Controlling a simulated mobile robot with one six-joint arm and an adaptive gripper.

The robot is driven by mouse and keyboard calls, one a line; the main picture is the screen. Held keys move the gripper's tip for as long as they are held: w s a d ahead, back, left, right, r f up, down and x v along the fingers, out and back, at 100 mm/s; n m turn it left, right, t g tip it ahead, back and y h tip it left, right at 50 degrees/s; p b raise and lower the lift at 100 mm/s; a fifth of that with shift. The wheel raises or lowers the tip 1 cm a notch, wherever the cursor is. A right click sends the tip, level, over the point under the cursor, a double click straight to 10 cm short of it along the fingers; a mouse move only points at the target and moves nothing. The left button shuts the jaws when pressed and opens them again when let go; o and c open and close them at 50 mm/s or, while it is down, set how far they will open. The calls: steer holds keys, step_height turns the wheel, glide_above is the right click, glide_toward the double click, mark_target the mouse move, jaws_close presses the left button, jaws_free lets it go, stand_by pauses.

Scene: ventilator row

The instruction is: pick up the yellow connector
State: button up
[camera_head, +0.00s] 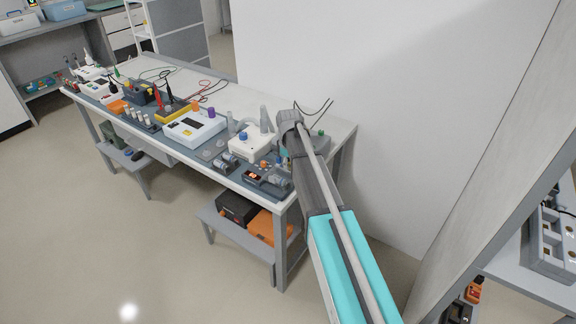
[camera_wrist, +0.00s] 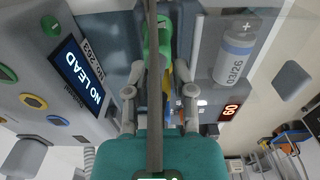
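In the wrist view my gripper (camera_wrist: 160,88) has its two grey fingers spread apart, with a gap between them. A small yellow piece (camera_wrist: 169,76), which may be the yellow connector, shows between the fingers beside a green part (camera_wrist: 163,42). A dark bar crosses the middle of the view and hides part of both. I cannot tell whether either finger touches the yellow piece. In the head view my arm reaches to the near right end of the bench (camera_head: 340,130) and hides the gripper's fingers; I cannot make out the yellow connector there.
In the wrist view a device with a "NO LEAD" screen (camera_wrist: 79,75) stands left, and a labelled cylinder (camera_wrist: 235,52) right. In the head view a white device (camera_head: 249,146) and a dark module (camera_head: 266,178) crowd the bench left of my arm. A wall rises behind.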

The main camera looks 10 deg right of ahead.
jaws_close()
steer(key=shift+r, duration=0.15)
step_height(320, 180, up, 3)
steer(key=p, duration=0.3)
steer(key=s+r+p, duration=0.2)
steer(key=p, duration=0.1)
steer(key=s+r+p, duration=0.2)
steer(key=r+p, duration=0.1)
steer(key=shift+s+r, duration=0.35)
steer(key=shift+s, duration=0.05)
steer(key=s+r+p, duration=0.4)
steer(key=s, duration=0.5)
steer(key=shift+s+d, duration=0.1)
steer(key=shift+d, duration=0.05)
